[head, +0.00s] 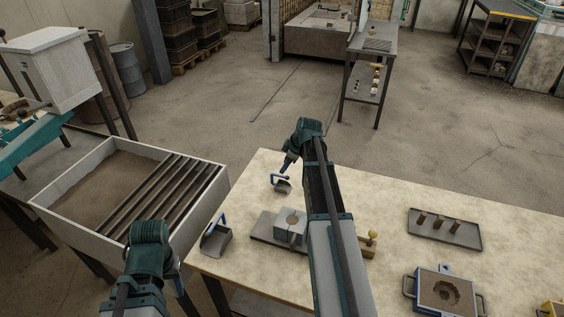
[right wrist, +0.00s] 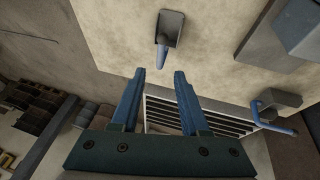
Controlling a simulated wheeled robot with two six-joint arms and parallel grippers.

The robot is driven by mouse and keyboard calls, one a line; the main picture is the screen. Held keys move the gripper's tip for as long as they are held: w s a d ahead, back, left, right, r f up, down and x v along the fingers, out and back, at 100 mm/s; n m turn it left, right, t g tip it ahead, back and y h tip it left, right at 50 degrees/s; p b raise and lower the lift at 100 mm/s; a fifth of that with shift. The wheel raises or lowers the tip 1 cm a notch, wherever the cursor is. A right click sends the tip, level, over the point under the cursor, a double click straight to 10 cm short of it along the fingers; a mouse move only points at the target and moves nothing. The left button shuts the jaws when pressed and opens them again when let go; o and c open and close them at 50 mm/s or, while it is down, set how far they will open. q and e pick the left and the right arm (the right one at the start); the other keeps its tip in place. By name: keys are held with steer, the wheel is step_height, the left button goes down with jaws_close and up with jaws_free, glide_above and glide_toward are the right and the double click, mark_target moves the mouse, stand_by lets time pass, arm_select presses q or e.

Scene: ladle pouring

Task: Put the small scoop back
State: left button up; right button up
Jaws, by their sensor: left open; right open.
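The small scoop (head: 283,186), grey with a blue handle, lies on the table near its left edge. It also shows in the right wrist view (right wrist: 171,28), its blue handle lined up with the gap between my fingertips. My right gripper (head: 286,168) is just above and beside that handle, open and empty; its spread blue fingers show in the right wrist view (right wrist: 159,74). A larger scoop (head: 217,241) with a blue handle sits at the table's left corner, also seen in the right wrist view (right wrist: 280,98). My left gripper (head: 152,247) is over the sandbox's front side, open; its fingertips are hidden.
A sand-filled box (head: 92,180) with dark bars stands left of the table. A grey block (head: 290,226) on a plate is mid-table, partly behind my right arm. A tray (head: 445,230) with small pieces and a mould box (head: 445,290) are at right.

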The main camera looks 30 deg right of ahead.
arm_select(q)
step_height(320, 180, up, 3)
steer(key=shift+f+p, duration=0.15)
steer(key=shift+p, duration=0.65)
arm_select(e)
steer(key=v, duration=0.3)
steer(key=s+a+f+m+g, duration=0.1)
steer(key=s+a, duration=0.2)
steer(key=a, duration=0.7)
steer(key=s+a+f+g, duration=0.1)
steer(key=s+a, duration=0.3)
steer(key=a, duration=0.6)
steer(key=s+a+m+g+h, duration=0.2)
steer(key=s+a+m+g, duration=0.1)
steer(key=s+a, duration=1.4)
steer(key=shift+m+h, duration=0.3)
steer(key=shift+m, duration=0.1)
arm_select(q)
steer(key=shift+d, duration=0.1)
arm_select(e)
steer(key=shift+d, duration=0.1)
